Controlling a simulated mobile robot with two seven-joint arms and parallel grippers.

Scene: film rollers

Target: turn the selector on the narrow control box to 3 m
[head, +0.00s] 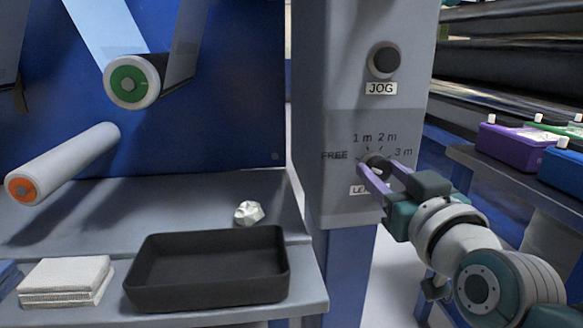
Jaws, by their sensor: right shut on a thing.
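The narrow control box (342,120) is a grey upright box right of centre in the head view. Its selector (376,161) is a dark knob with the marks FREE, 1 m, 2 m and 3 m around its top, the 3 m mark (403,153) being to its upper right. My right gripper (374,169) reaches in from the lower right, its two purple fingers shut on the selector. The fingers hide part of the knob, and I cannot tell which mark it points to. A label below is partly covered by a finger. My left gripper is not in view.
A round dark JOG button (384,60) sits above the selector. A black tray (207,270), crumpled white piece (248,213) and white cloth stack (66,281) lie on the left shelf. Purple (507,145) and blue (563,170) containers stand on the right behind my arm.

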